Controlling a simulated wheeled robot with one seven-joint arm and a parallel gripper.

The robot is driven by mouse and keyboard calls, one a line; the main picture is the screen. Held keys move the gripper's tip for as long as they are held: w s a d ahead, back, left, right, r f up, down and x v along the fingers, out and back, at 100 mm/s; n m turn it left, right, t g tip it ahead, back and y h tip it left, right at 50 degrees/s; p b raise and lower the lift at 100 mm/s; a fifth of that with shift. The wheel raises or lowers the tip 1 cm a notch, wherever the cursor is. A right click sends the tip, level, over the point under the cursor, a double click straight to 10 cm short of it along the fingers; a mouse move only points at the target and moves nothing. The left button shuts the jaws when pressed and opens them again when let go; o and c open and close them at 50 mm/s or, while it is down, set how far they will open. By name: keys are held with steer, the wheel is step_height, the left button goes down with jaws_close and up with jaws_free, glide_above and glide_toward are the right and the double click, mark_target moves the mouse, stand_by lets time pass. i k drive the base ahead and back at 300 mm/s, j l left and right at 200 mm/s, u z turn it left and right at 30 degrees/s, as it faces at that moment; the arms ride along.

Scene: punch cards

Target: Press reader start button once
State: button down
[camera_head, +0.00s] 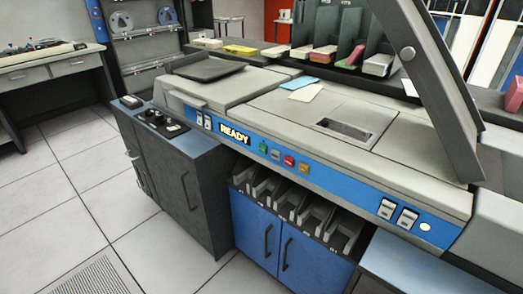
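The card reader (330,110) is a long pale grey machine with a blue front strip. A lit READY sign (235,134) is on the strip's left part. Right of it are a green button (263,148), a pale grey button (276,154), a red button (289,160) and a yellow-brown button (304,168). Their labels are too small to read, so I cannot tell by text which one is start. Nothing touches or covers these buttons. My gripper is not in view.
White switches (398,214) and a round light (425,227) are at the strip's right end. A slanted grey panel (425,85) rises at the right. A dark cabinet (180,175) stands at the left. Tiled floor (65,215) is clear at front left.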

mark_target(263, 149)
steer(key=i+j+z, duration=0.25)
steer(key=j, duration=0.15)
steer(key=j+z, duration=0.3)
steer(key=j, duration=0.15)
steer(key=i+j+z, duration=0.25)
steer(key=j, duration=0.2)
steer(key=k+j+z, duration=0.1)
steer(key=j+z, duration=0.15)
steer(key=j, duration=0.2)
